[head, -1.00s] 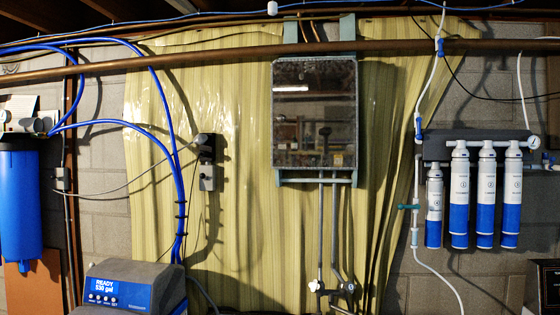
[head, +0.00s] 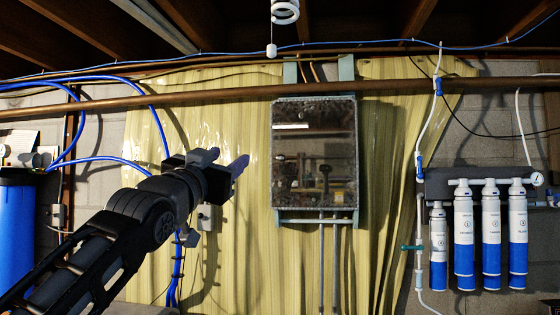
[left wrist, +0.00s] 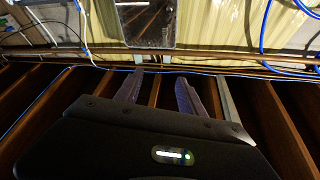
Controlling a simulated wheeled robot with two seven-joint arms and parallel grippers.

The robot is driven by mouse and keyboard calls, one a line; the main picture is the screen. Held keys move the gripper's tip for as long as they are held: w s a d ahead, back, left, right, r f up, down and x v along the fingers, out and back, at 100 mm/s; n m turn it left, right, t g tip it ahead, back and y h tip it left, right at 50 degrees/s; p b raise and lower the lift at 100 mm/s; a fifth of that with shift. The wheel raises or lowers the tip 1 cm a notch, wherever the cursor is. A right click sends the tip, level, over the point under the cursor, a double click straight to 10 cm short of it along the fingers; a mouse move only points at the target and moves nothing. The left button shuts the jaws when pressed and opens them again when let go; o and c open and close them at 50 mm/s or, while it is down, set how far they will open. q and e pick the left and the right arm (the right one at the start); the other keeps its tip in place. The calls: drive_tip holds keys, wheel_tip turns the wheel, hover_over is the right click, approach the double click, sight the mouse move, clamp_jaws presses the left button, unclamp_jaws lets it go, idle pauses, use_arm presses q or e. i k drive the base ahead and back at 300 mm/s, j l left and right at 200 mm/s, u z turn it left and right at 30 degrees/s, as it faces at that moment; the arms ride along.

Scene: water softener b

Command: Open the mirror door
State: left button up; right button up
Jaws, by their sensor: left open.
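The mirror door (head: 314,165) is the dark, reflective front of a cabinet on the yellowish wall sheeting, in the middle of the head view. It looks shut. My left gripper (head: 226,160) is raised to the left of the cabinet, apart from the door, with open, empty fingers. In the left wrist view, the picture is upside down and the mirror door (left wrist: 145,20) shows at the top, beyond the spread fingers of my left gripper (left wrist: 158,88). My right gripper is in neither view.
A copper pipe (head: 200,98) runs along the wall just above the cabinet. Grey pipes (head: 336,262) drop below it. Blue and white filter cartridges (head: 491,240) hang at right. Blue hoses (head: 150,115) and a blue tank (head: 16,235) are at left. Wooden joists (head: 380,18) cross overhead.

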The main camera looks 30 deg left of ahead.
sight(314, 162)
drive_tip(key=i+j, duration=0.15)
drive_tip(key=i, duration=0.3)
drive_tip(key=i+j, duration=0.15)
drive_tip(key=i, duration=0.35)
drive_tip(key=i+j, duration=0.2)
drive_tip(key=i, duration=0.25)
